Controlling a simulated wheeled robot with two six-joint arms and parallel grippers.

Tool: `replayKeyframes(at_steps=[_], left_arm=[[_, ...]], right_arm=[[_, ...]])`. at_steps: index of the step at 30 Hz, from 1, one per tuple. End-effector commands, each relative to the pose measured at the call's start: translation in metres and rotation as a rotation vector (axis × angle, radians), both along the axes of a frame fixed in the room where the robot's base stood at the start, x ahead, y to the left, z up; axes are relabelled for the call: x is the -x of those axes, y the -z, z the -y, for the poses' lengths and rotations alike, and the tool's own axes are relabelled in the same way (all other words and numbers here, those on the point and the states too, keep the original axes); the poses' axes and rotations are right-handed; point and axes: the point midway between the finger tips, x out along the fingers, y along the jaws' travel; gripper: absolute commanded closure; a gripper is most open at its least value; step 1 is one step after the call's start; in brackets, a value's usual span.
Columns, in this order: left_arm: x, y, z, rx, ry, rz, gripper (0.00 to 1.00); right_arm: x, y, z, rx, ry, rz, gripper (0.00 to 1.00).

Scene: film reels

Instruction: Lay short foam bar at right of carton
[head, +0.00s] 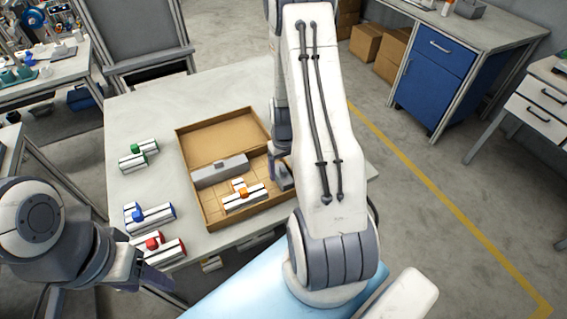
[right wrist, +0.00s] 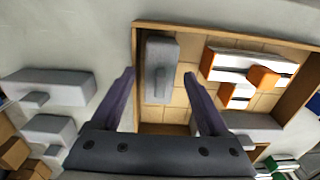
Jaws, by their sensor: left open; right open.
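The open cardboard carton (head: 190,150) lies on the table. A short grey foam bar (right wrist: 161,55) with a small raised tab lies inside it, along the right side; it partly shows in the head view (head: 287,178). My right gripper (right wrist: 159,75) is open, with one finger on each side of this bar and a gap visible on both sides. In the head view my right arm hides part of that side. A longer grey foam bar (head: 220,171) lies across the carton's middle. My left gripper (head: 150,278) is open and empty, near the table's front left.
Orange-marked white pieces (head: 243,195) lie in the carton's front part. Green-marked (head: 139,154), blue-marked (head: 149,216) and red-marked (head: 160,247) pieces stand on the table left of it. Two more grey bars (right wrist: 45,84) (right wrist: 48,130) lie on the table outside the carton in the wrist view.

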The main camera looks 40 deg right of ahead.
Motion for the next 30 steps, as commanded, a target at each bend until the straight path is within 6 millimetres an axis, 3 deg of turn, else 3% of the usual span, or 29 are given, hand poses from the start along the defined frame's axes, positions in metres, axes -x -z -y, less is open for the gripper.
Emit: replayKeyframes(at_steps=[5, 18, 30], left_arm=[[0.0, 0.002, 0.0, 0.0, 0.0, 0.0, 0.41], [0.0, 0.011, 0.0, 0.0, 0.0, 0.0, 0.41], [0.0, 0.011, 0.0, 0.0, 0.0, 0.0, 0.41]], right_arm=[[-0.001, -0.02, 0.001, 0.002, 0.0, 0.006, 0.22], [-0.001, -0.106, 0.002, 0.003, 0.0, 0.004, 0.22], [-0.001, -0.124, -0.003, 0.0, -0.01, 0.001, 0.22]])
